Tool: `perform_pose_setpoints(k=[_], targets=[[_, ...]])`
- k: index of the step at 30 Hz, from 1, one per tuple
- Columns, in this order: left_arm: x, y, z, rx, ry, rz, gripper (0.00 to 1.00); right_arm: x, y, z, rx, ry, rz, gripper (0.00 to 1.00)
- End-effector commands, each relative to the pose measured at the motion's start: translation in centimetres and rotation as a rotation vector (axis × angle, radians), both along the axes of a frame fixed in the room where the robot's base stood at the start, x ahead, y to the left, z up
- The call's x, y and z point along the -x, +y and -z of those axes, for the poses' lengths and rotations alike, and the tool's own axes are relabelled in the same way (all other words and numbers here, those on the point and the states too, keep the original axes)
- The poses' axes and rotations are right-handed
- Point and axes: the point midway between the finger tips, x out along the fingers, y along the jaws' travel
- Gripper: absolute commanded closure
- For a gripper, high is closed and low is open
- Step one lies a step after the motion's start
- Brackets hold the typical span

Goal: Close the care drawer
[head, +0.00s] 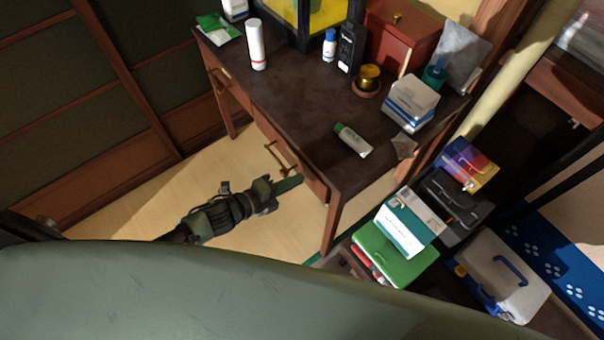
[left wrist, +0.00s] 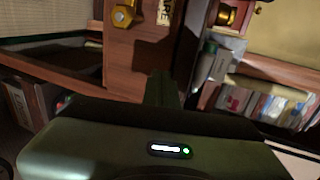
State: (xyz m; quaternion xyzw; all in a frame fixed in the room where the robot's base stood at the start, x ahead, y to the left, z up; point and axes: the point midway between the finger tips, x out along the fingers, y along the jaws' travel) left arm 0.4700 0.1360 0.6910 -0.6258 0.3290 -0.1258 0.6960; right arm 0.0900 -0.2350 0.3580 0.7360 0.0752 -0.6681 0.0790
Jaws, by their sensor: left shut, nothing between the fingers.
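The dark wooden desk (head: 300,105) has two drawer fronts with brass handles along its left side. The nearer drawer front (head: 304,176) has a brass handle (head: 282,160); I see no clear gap at its top edge. In the head view I cannot read which drawer is the care drawer. My left gripper (head: 290,184) is shut and empty, low beside the nearer drawer front. In the left wrist view its dark fingers (left wrist: 161,88) point at reddish wood (left wrist: 135,55), near a brass knob (left wrist: 123,15) and a partly cut-off label (left wrist: 165,12). Contact cannot be told. My right gripper is not in view.
A white bottle (head: 257,45), a green-and-white tube (head: 353,140) and a stack of boxes (head: 412,102) stand or lie on the desk. A green case (head: 394,254) and other boxes crowd the right. Tatami floor (head: 180,205) is free at left.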

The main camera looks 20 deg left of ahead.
Motion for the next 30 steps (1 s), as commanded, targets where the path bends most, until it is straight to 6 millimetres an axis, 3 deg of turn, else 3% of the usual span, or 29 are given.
perform_pose_setpoints(k=[6, 19, 25, 30], targets=[[-1.8, -1.4, -0.1, 0.000, 0.000, 0.000, 1.00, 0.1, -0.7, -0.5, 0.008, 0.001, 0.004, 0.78], [-2.2, -1.7, 0.0, -0.001, 0.001, 0.000, 1.00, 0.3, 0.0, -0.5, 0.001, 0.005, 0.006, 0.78], [-3.9, -3.0, -0.1, 0.002, -0.002, 0.000, 1.00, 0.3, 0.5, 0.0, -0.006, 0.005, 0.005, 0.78], [-4.1, -3.1, -0.3, 0.004, -0.006, -0.001, 1.00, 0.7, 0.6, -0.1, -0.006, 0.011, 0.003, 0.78]])
